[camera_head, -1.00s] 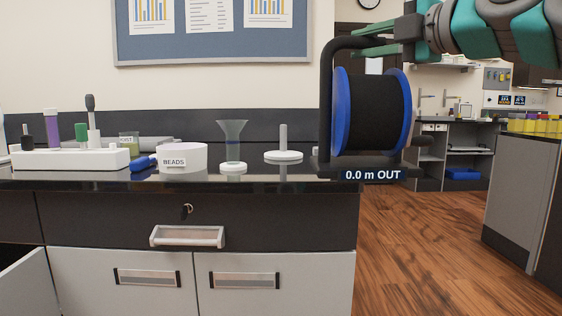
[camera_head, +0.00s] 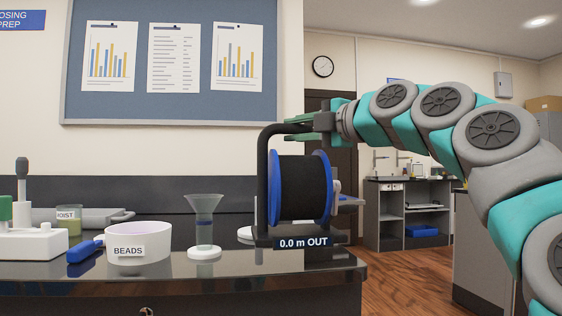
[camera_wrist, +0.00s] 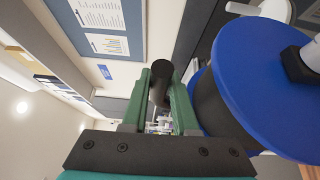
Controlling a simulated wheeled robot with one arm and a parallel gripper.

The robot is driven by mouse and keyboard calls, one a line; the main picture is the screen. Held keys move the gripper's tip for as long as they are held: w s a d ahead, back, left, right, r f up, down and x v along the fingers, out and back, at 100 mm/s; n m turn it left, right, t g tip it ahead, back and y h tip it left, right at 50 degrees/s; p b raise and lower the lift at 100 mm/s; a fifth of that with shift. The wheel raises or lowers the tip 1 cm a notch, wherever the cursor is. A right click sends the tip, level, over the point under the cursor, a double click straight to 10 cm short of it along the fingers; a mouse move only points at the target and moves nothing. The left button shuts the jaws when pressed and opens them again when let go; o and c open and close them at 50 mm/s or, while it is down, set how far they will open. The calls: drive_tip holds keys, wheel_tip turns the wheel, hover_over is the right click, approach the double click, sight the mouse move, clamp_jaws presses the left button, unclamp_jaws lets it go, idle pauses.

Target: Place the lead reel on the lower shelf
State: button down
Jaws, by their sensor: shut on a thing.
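The lead reel (camera_head: 303,190) is a black-wound spool with blue flanges in a dark frame, labelled "0.0 m OUT". It hangs upright from my gripper (camera_head: 297,126), whose green jaws are shut on the frame's top bar. In the wrist view, the jaws (camera_wrist: 160,95) close around the dark bar, with the blue flange (camera_wrist: 270,85) to the right. The reel is in front of the bench's right end; I cannot tell whether its base touches anything. Open shelving (camera_head: 425,215) stands far behind on the right; I cannot tell whether it holds the task's lower shelf.
The dark bench top (camera_head: 180,268) holds a beads tub (camera_head: 138,243), a funnel stand (camera_head: 204,225) and a white rack (camera_head: 35,243). A white stand is mostly hidden behind the reel. Wood floor (camera_head: 405,275) is clear right of the bench. A blue bin (camera_head: 422,231) sits in the shelving.

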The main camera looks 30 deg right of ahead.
drive_tip(key=w+d+p, duration=0.1)
drive_tip(key=w, duration=0.8)
drive_tip(key=shift+d+f, duration=0.3)
drive_tip(key=shift+d, duration=0.1)
drive_tip(key=shift+w, duration=0.2)
drive_tip(key=shift+w+f, duration=0.15)
drive_tip(key=shift+f, duration=1.8)
drive_tip(key=c, duration=0.7)
unclamp_jaws()
